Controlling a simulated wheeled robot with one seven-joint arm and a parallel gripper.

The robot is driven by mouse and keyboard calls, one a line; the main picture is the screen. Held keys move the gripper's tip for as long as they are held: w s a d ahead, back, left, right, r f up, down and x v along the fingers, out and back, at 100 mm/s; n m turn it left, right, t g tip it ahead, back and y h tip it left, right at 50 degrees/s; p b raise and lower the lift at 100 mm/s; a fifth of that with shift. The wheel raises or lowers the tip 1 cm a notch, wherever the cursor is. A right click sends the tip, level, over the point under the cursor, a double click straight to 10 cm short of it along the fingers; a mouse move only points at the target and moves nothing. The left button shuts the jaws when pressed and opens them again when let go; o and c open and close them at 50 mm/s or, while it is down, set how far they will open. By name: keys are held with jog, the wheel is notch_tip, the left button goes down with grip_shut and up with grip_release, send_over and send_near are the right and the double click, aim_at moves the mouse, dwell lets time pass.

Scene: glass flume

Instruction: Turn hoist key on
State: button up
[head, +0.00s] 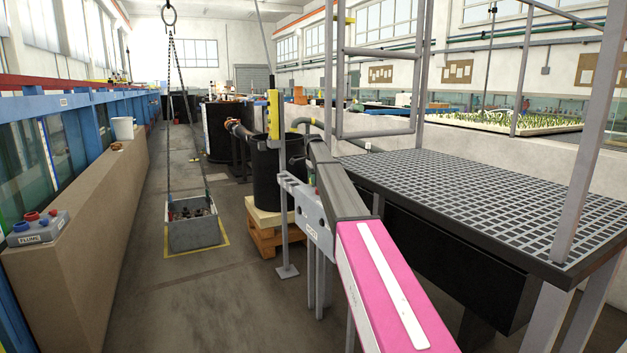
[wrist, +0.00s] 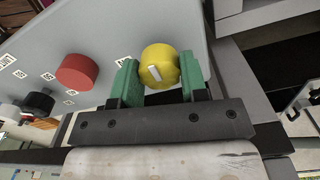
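A grey control box (head: 308,215) with a small label stands on a post in the middle of the head view. In the wrist view its sloped face (wrist: 105,45) carries a yellow round knob (wrist: 159,66) with a short white mark on it, slightly slanted. My gripper (wrist: 159,80) has its two green fingers on either side of the yellow knob. They appear to touch its sides, with no clear gap. A red knob (wrist: 77,71) and a black knob (wrist: 39,104) sit to the left on the same face. My arm hides much of the gripper in the head view.
A grey crate (head: 194,232) hangs on chains at or just above a yellow-outlined floor patch. A black barrel (head: 278,175) stands on a wooden pallet behind the box. A grated platform (head: 480,200) is close at the right. The aisle floor (head: 180,300) at left is clear.

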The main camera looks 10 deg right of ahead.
jog(key=shift+n, duration=0.3)
jog(key=n, duration=0.3)
jog(key=shift+n, duration=0.4)
jog(key=n, duration=0.4)
jog(key=shift+n, duration=0.3)
jog(key=n, duration=0.8)
jog(key=shift+n, duration=0.6)
jog(key=o, duration=0.9)
jog(key=shift+r, duration=0.1)
